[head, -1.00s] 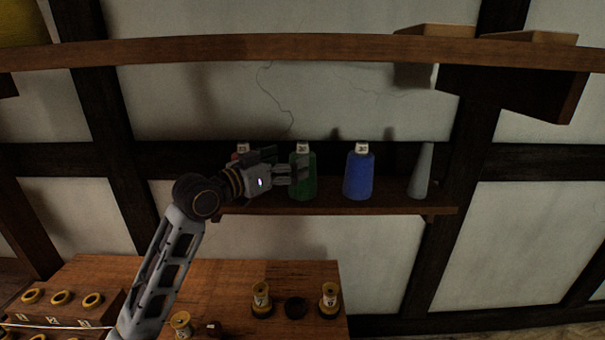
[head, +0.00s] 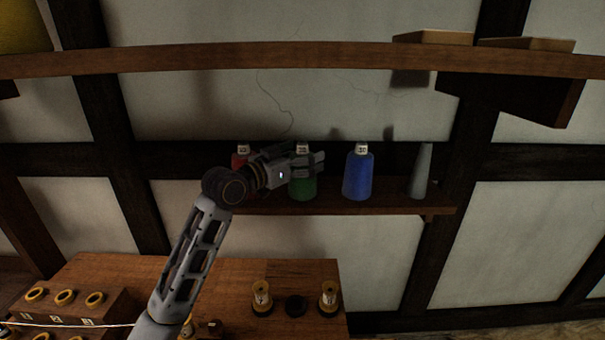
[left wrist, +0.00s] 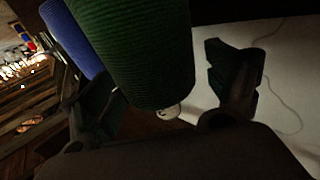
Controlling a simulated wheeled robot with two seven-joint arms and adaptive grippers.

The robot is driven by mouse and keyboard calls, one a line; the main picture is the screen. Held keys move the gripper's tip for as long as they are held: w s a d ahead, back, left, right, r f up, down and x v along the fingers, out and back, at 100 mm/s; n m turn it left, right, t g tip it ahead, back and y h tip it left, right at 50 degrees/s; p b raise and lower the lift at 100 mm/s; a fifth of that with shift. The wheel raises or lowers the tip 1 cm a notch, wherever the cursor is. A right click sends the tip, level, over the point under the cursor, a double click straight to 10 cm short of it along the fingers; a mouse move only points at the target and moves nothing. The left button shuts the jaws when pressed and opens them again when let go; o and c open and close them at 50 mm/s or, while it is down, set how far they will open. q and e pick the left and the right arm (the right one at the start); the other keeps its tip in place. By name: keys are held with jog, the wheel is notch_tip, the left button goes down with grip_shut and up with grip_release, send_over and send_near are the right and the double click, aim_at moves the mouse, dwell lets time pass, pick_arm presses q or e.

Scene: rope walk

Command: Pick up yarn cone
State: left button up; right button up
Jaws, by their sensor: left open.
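Three yarn cones stand on the small wall shelf (head: 400,209): a red one (head: 238,161) at the left, a green one (head: 303,188) in the middle and a blue one (head: 357,176) to its right. My left gripper (head: 318,165) is open, in front of the green cone, and hides its middle in the head view. In the left wrist view, the green cone (left wrist: 137,55) is large and close, between the spread fingers, and the blue cone (left wrist: 72,40) is behind at the left. I cannot tell if the fingers touch the green cone.
A bare grey cone (head: 421,172) stands at the shelf's right end. A long wooden beam (head: 300,55) crosses above. Below, a wooden table (head: 220,274) holds yellow spools (head: 261,297) and a rack of rings (head: 65,297).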

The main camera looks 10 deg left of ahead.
pick_arm(q)
jog(key=c, duration=1.6)
jog(key=shift+r, duration=0.1)
jog(key=shift+r, duration=4.95)
jog(key=shift+f, duration=0.1)
